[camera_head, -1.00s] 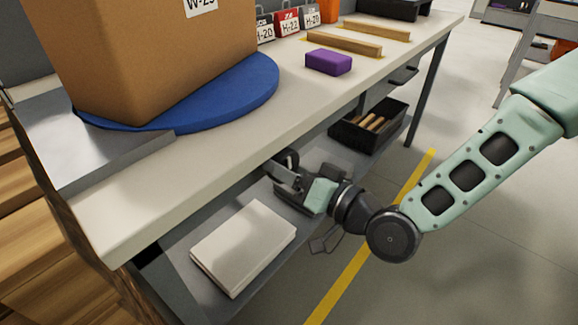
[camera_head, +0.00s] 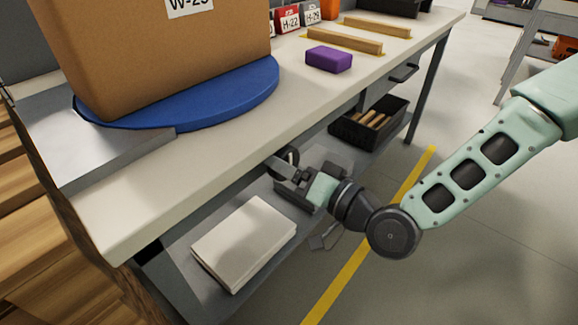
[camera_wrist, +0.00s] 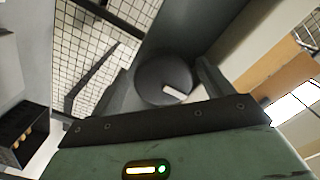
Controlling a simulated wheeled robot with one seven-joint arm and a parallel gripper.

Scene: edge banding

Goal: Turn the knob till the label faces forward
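A large cardboard box (camera_head: 150,50) stands on a blue round turntable (camera_head: 225,100) on the bench. Its white label (camera_head: 188,6), reading like "W-25", is cut off by the top edge. The dark round knob (camera_head: 290,157) sits under the bench's front edge, partly hidden by my gripper (camera_head: 283,168). In the wrist view the knob (camera_wrist: 152,78) has a pale mark across its face. The fingers of my gripper (camera_wrist: 166,80) lie on both sides of it and appear closed on its rim.
A purple block (camera_head: 329,60) and wooden strips (camera_head: 345,40) lie on the bench (camera_head: 150,205). The lower shelf holds a white stack (camera_head: 243,242) and a black bin (camera_head: 365,140). A yellow line (camera_head: 350,270) crosses the open floor.

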